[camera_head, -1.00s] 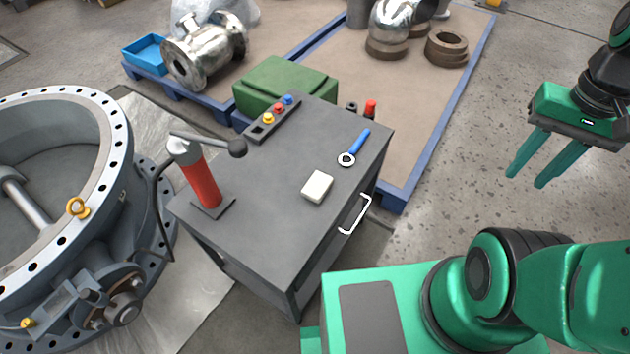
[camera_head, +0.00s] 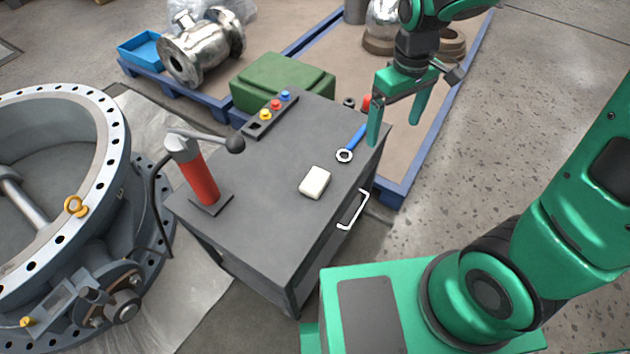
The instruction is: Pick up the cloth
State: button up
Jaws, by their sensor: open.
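The cloth (camera_head: 315,182) is a small white folded pad lying flat on the dark grey cabinet top (camera_head: 265,185), near its right edge. My gripper (camera_head: 395,130) has green fingers and is open and empty. It hangs in the air to the upper right of the cloth in the picture, over the far right corner of the cabinet. The fingers are apart from the cloth, which is fully visible. The gripper partly covers the wrench and a red item behind it.
A blue wrench (camera_head: 354,142) lies behind the cloth. A red pump (camera_head: 197,178) with a long lever stands at the cabinet's left. A rack of coloured knobs (camera_head: 269,114) sits at the back. A white handle (camera_head: 356,210) juts from the cabinet's side. A large flanged valve (camera_head: 110,230) stands left.

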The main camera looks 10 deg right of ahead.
jog(key=w+a+f+n, duration=0.1)
jog(key=a+f+n, duration=0.25)
jog(key=a, duration=0.45)
jog(key=a+f+n, duration=0.2)
jog(key=a+f, duration=0.3)
jog(key=a, duration=0.3)
send_over(316, 180)
jog(key=shift+n, duration=0.25)
jog(key=f, duration=0.5)
jog(key=shift+d+f, duration=0.25)
jog(key=shift+f, duration=0.05)
jog(key=shift+w+a+f, duration=0.1)
jog(key=shift+a+f, duration=0.05)
jog(key=shift+f, duration=1.1)
jog(key=shift+a+f, duration=0.15)
jog(key=shift+f, duration=1.1)
jog(key=c, duration=1.1)
